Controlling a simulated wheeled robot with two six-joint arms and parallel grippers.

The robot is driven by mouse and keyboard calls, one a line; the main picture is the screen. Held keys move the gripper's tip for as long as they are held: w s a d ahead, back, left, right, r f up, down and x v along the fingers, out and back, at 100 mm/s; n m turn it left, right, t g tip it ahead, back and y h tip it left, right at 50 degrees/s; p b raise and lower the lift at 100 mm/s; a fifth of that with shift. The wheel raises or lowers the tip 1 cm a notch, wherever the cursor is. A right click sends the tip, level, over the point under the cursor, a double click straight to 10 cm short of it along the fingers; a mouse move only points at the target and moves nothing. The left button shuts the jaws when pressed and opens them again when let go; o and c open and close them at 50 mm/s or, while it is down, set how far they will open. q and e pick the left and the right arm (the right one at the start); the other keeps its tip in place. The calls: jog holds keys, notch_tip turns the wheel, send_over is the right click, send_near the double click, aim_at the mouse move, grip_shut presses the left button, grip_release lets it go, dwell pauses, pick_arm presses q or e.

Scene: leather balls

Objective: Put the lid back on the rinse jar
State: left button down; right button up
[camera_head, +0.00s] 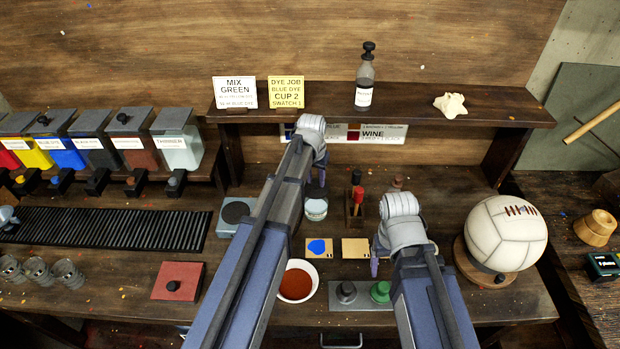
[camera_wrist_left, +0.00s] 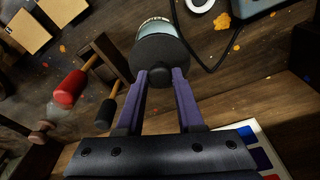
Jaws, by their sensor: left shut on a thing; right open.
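The rinse jar (camera_head: 316,211) is a small pale jar with a label, standing near the back of the bench; part of it shows beyond the lid in the left wrist view (camera_wrist_left: 154,27). My left gripper (camera_head: 317,190) is above the jar. In the left wrist view its purple fingers (camera_wrist_left: 160,82) are shut on the black knob of the dark round lid (camera_wrist_left: 158,54). The lid lines up with the jar mouth and hides it; I cannot tell whether it is seated or slightly above. My right gripper (camera_head: 377,265) is open and empty over the bench front.
A holder with red and black-headed tools (camera_head: 356,205) stands right of the jar. A scale (camera_head: 237,214) is left. A shelf (camera_head: 420,108) runs behind.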

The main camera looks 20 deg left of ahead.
aim_at(316, 189)
pick_arm(q)
jog(key=shift+d, duration=0.15)
jog(key=shift+f, duration=0.15)
pick_arm(e)
jog(key=shift+f, duration=0.15)
pick_arm(q)
notch_tip(316, 189, down, 6)
jog(key=b, duration=0.6)
pick_arm(e)
notch_tip(316, 189, down, 6)
jog(key=shift+f, duration=0.1)
pick_arm(q)
jog(key=shift+f+b, duration=0.2)
jog(key=shift+b, duration=0.2)
pick_arm(e)
jog(key=shift+f, duration=0.1)
dwell(1.0)
pick_arm(q)
grip_release()
dwell(0.8)
jog(key=shift+r, duration=0.15)
